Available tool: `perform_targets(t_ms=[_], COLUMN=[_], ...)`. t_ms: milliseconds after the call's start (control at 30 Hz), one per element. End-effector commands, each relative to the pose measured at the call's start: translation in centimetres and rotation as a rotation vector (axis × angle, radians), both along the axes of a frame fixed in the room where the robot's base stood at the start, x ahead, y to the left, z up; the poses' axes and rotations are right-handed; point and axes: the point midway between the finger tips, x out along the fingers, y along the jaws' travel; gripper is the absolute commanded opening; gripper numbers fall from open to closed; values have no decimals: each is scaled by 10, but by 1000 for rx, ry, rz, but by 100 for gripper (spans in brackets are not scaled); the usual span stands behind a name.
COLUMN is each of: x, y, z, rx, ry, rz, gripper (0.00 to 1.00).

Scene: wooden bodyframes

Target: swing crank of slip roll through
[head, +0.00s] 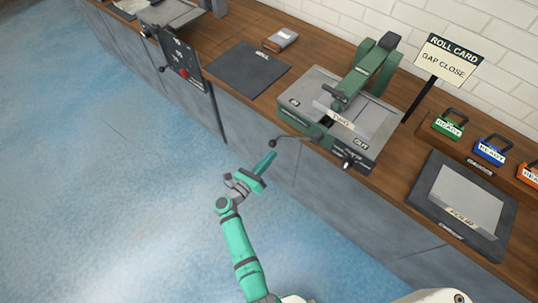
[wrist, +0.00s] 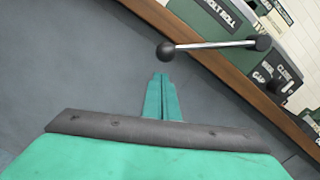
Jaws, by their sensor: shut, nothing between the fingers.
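In the wrist view the crank's bar (wrist: 215,44) runs from a hub at right to the black knob at left. My gripper (head: 271,156) is shut and empty, just in front of the bench and a little below the knob. In the wrist view my fingertips (wrist: 161,77) sit just below the knob, apart from it.
A sign (head: 447,57) reads ROLL CARD, GAP CLOSE. Several READY-tagged coloured blocks (head: 490,150) stand at the back right, and a dark tray (head: 462,200) lies at the front right. A dark mat (head: 247,70) lies left of the machine. The blue floor (head: 100,190) is clear.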

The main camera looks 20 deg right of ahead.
Motion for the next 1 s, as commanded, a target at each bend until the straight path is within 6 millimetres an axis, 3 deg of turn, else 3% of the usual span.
perform_targets(t_ms=[100, 400, 600, 1000], x=[-12, -48, -62, -68], y=[-1, 50, 70, 76], z=[-22, -24, -24, -25], rx=[1, 4, 3, 2], ry=[9, 8, 8, 10], rz=[-4, -5, -8, -11], gripper=[0, 0, 0, 0])
